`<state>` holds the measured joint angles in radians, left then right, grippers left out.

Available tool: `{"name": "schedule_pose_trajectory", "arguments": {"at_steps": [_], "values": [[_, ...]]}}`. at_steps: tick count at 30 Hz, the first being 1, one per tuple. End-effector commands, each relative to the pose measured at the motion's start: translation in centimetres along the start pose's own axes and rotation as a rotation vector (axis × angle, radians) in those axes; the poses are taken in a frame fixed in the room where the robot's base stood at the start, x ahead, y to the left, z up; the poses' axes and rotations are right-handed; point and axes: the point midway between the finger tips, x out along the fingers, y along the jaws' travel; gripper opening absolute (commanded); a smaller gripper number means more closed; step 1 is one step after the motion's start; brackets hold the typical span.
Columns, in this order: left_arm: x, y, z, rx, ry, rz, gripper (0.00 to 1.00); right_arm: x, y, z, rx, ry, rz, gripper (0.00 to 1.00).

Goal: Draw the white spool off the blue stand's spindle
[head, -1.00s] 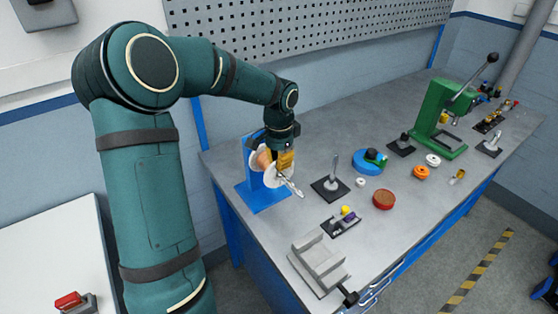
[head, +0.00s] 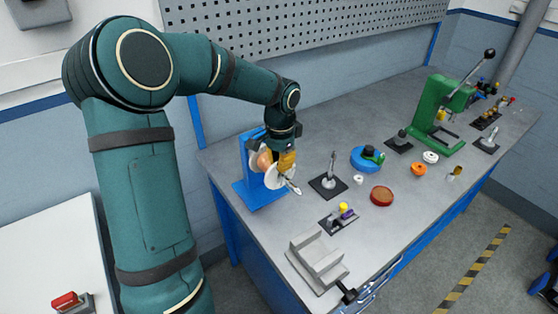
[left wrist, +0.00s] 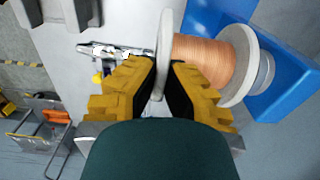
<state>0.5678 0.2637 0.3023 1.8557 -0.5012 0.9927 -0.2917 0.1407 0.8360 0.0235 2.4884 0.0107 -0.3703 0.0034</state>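The white spool (head: 274,176), with copper-coloured wire wound on it, sits on the blue stand's (head: 248,185) spindle at the left of the bench. In the left wrist view the spool (left wrist: 238,64) shows both white flanges, and the blue stand (left wrist: 290,85) is behind it at right. The silver spindle end (left wrist: 115,50) sticks out past the near flange. My left gripper (head: 287,172) is at the spool; its yellow fingers (left wrist: 165,66) straddle the near flange, apparently closed on its rim. One finger lies between that flange and the wire. My right gripper is not in view.
To the right are a black-based post (head: 329,184), a blue round part (head: 367,160), a red-brown disc (head: 381,196) and a green press (head: 437,125). A grey vise (head: 318,262) is at the front edge. A perforated panel (head: 300,35) stands behind.

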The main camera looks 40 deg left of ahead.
Motion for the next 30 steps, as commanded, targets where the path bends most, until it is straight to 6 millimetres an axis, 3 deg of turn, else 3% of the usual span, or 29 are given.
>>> {"name": "schedule_pose_trajectory", "arguments": {"at_steps": [30], "values": [[0.0,1.8,0.0,0.001,0.0,0.001,0.0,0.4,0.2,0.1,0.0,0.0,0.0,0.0]]}}
